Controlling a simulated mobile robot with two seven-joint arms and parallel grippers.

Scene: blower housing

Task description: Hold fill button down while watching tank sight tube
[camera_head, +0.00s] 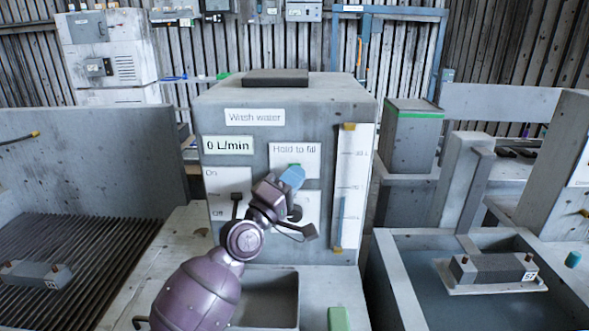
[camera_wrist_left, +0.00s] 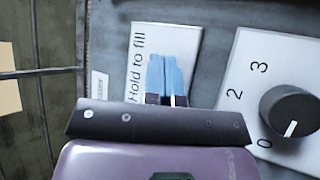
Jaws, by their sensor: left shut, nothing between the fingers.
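The grey wash water unit (camera_head: 300,92) stands in the middle of the head view. Its "Hold to fill" plate (camera_head: 308,157) is partly covered by my left gripper (camera_head: 292,176), which is shut and empty. A green sliver (camera_head: 295,165) shows just above the blue fingertips; the rest of the fill button is hidden. In the left wrist view, the closed fingertips (camera_wrist_left: 165,75) lie over the plate (camera_wrist_left: 190,40); I cannot tell whether they touch the button. The sight tube (camera_head: 341,218) is blue in about its lower half. The flow display (camera_head: 228,145) reads 0 L/min.
An on/off lever (camera_head: 236,205) is left of my gripper. A dial knob (camera_wrist_left: 290,108) sits right of it in the left wrist view. A basin (camera_head: 410,262) stands at the right and a ribbed tray (camera_head: 85,245) at the left.

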